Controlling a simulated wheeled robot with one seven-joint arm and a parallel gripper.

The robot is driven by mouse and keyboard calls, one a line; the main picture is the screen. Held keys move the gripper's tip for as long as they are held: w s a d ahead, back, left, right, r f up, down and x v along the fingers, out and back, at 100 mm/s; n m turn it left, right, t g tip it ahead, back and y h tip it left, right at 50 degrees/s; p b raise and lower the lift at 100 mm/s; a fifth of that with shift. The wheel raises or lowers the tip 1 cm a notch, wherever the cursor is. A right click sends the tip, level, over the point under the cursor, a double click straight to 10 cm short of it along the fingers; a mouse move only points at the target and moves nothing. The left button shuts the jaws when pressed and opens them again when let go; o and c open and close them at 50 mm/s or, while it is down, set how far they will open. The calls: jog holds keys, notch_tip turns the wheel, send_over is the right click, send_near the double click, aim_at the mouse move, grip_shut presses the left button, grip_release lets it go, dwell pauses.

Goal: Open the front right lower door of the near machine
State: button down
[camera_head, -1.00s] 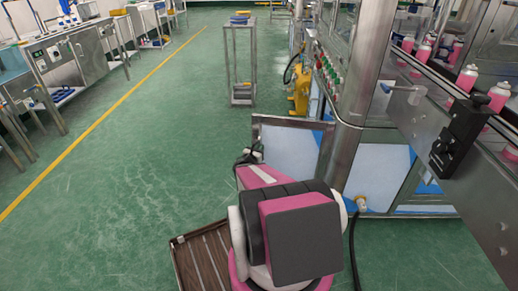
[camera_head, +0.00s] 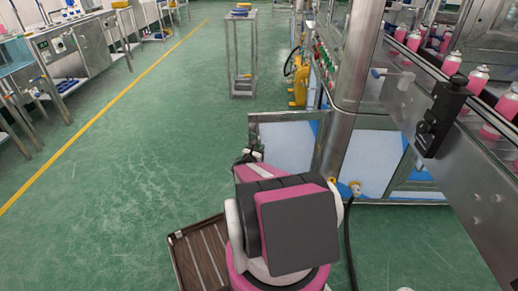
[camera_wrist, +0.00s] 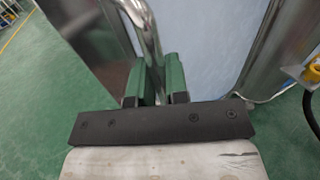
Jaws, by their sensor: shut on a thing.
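The lower door (camera_head: 285,143) of the near machine stands swung out from the machine's corner, with a pale panel in a steel frame. Its steel bar handle (camera_wrist: 150,38) runs down between the two green fingers of my gripper (camera_wrist: 158,84) in the wrist view. The gripper is shut on the handle. In the head view my gripper (camera_head: 249,156) is small and dark at the door's left edge, and my arm hides part of the door's lower side.
The machine's steel corner post (camera_head: 340,125) stands right of the door. A brown slatted tray (camera_head: 205,262) lies beside my arm. A black hose (camera_head: 350,240) hangs at the right. A conveyor with pink cans (camera_head: 452,63) runs overhead right. The green floor at left is clear.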

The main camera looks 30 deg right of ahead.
jog(key=c, duration=1.2)
grip_release()
jog(key=shift+d, duration=0.1)
jog(key=shift+o, duration=0.2)
jog(key=v, duration=1.1)
jog(key=shift+d, duration=0.15)
